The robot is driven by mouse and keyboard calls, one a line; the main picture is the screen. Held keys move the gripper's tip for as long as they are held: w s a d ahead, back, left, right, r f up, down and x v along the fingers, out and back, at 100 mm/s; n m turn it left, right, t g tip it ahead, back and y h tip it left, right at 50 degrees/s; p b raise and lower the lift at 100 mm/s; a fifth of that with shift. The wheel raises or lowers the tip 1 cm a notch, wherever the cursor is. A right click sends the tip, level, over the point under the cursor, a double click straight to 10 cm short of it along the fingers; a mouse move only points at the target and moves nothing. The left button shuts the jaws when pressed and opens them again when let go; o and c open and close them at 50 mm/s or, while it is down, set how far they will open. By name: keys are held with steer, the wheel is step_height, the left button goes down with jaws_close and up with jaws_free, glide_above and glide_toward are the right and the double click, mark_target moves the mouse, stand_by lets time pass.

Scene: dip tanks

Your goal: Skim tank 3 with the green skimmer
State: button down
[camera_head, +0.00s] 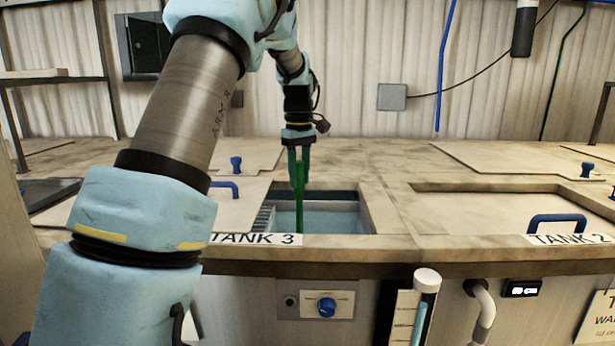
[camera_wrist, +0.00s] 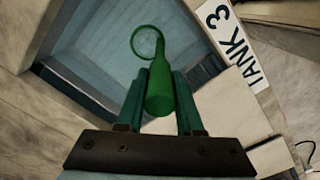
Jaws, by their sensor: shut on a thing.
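My gripper (camera_head: 299,160) is shut on the green skimmer (camera_head: 300,205) and holds it upright over the opening of tank 3 (camera_head: 362,212). In the wrist view the skimmer's thick handle (camera_wrist: 160,90) sits between the green fingers of the gripper (camera_wrist: 162,88), and its round hoop shows beyond it over the bluish liquid. The skimmer's lower end reaches down into the opening in the head view. I cannot tell how deep it is in the liquid (camera_head: 325,222). The TANK 3 label (camera_head: 258,239) is on the front edge; it also shows in the wrist view (camera_wrist: 232,45).
A lid with a blue handle (camera_head: 226,188) lies left of the opening. Tank 2 (camera_head: 470,210), right, is covered by a lid with a blue handle (camera_head: 556,222). The opening's raised rims surround the skimmer. A blue knob (camera_head: 327,307) is on the front panel.

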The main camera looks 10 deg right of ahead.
steer(key=s+a+b, duration=0.1)
steer(key=a, duration=0.6)
steer(key=shift+s, duration=0.2)
stand_by(0.4)
step_height(320, 180, up, 15)
steer(key=p, duration=0.3)
stand_by(0.4)
stand_by(0.9)
